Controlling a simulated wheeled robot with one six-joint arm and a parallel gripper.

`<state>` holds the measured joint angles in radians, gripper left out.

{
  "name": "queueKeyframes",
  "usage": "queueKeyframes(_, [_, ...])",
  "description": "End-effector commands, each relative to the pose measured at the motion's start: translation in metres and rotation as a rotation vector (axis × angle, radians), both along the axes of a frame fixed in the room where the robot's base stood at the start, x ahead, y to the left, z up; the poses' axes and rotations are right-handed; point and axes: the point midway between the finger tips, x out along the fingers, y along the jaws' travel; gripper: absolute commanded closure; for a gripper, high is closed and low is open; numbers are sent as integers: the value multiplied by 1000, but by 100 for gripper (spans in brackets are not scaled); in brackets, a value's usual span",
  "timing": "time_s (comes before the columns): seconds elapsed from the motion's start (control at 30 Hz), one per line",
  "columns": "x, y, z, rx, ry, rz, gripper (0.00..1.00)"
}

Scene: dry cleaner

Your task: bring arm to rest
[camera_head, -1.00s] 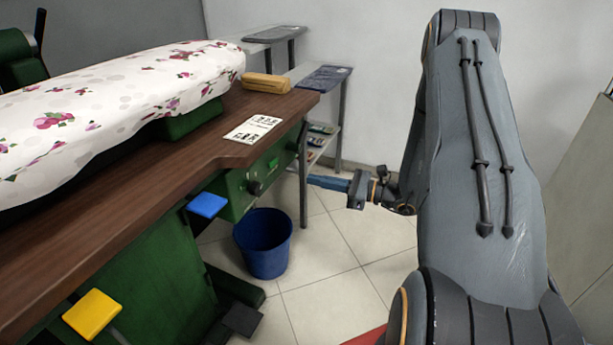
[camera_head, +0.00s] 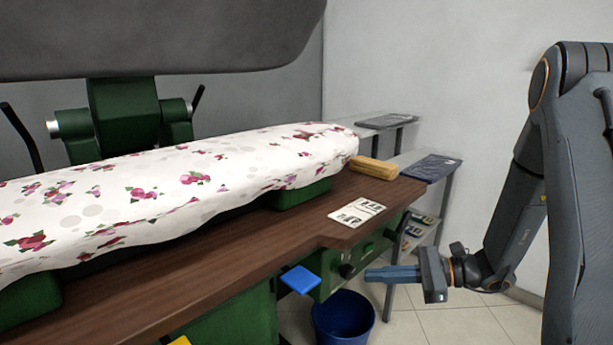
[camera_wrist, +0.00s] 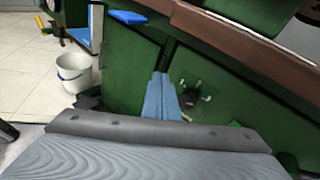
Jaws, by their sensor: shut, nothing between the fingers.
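My gripper (camera_head: 392,274) is at the right of the head view, its blue fingers together and pointing left, with nothing between them. It is in front of the table's right end, below the tabletop level and above the floor. My grey arm (camera_head: 575,200) rises behind it along the right edge of the picture. In the wrist view the shut blue fingers (camera_wrist: 161,97) point toward the green side of the table; I cannot tell how wide the gap is.
A wooden table (camera_head: 240,255) carries a floral padded board (camera_head: 170,185), a tan block (camera_head: 374,168) and a printed card (camera_head: 357,212). A blue pedal (camera_head: 300,279) juts out. A blue bucket (camera_head: 343,318) stands below. A white bucket (camera_wrist: 74,72) shows in the wrist view. Shelves (camera_head: 425,225) stand behind.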

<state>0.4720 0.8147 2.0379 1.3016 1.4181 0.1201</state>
Motion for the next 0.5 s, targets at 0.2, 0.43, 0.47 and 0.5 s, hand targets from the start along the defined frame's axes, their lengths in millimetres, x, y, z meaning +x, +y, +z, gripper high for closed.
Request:
queueKeyframes(0.2, [-70, 68, 37, -251, -106, 371, 100])
queueKeyframes(0.43, [-144, 97, 58, -515, -275, 735, 100])
queueKeyframes(0.47, [-153, 98, 61, -551, -303, 781, 100])
queueKeyframes(0.5, [-164, 99, 64, -596, -341, 840, 100])
